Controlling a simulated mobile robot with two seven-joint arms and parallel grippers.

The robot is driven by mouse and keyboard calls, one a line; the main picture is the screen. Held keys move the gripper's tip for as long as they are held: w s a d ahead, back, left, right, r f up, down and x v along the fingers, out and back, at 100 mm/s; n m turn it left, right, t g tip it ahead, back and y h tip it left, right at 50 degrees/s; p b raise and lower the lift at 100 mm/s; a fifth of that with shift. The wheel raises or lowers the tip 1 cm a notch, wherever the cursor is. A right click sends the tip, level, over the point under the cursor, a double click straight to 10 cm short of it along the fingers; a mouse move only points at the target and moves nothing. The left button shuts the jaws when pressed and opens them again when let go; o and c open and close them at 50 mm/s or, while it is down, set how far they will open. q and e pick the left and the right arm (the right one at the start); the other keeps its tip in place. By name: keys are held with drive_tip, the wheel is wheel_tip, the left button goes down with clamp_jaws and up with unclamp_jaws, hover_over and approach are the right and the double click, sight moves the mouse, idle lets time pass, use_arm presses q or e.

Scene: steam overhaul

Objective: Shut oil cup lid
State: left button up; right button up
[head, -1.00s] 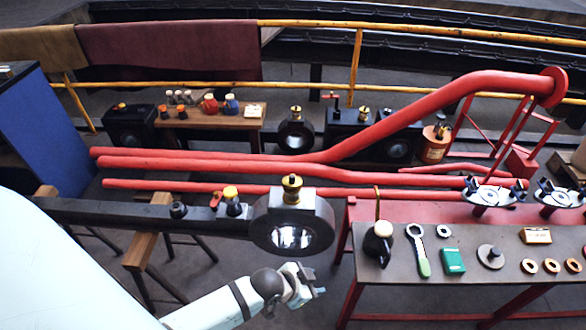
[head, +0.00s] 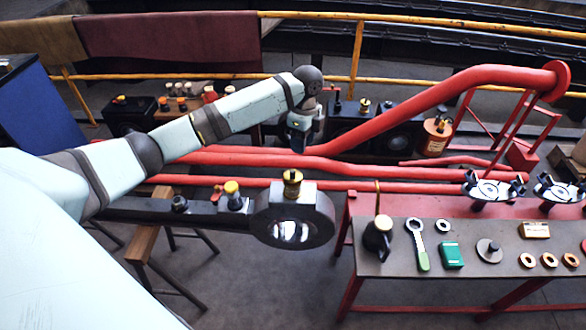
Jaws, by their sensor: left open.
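A black rod lies across the trestles, with a round, bored big end (head: 318,218) at its right. A brass oil cup (head: 292,184) stands upright on top of the big end. A smaller fitting with a yellow top (head: 232,188) stands on the rod to the left, with a small red piece (head: 216,194) beside it. I cannot tell which part is the lid or how far it is open. My left gripper (head: 299,146) hangs pointing down, above and apart from the brass cup in the picture. It is open and appears empty. My right gripper is not in view.
Red pipes (head: 400,172) run behind the rod. A bench (head: 400,262) at the right holds an oil can (head: 378,238), a green-handled wrench (head: 419,248), a green box (head: 451,254) and rings. A yellow rail (head: 356,62) crosses the back. The floor before the big end is clear.

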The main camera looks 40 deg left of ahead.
sight(293, 174)
use_arm(q)
drive_tip(key=shift+g, duration=0.3)
drive_tip(key=f, duration=0.3)
drive_tip(key=s+a+f, duration=0.1)
drive_tip(key=f, duration=0.3)
drive_tip(key=s+f, duration=0.1)
drive_tip(key=f, duration=0.2)
drive_tip(key=shift+a+f, duration=0.3)
drive_tip(key=shift+a, duration=0.1)
clamp_jaws()
drive_tip(key=t+p, duration=0.1)
drive_tip(key=s+y+p, duration=0.1)
drive_tip(key=p, duration=0.1)
drive_tip(key=shift+d+f+t+p, duration=0.15)
drive_tip(key=shift+d+t+p, duration=0.15)
drive_tip(key=shift+t, duration=0.1)
drive_tip(key=shift+f+t+y, duration=0.3)
drive_tip(key=shift+f, duration=0.05)
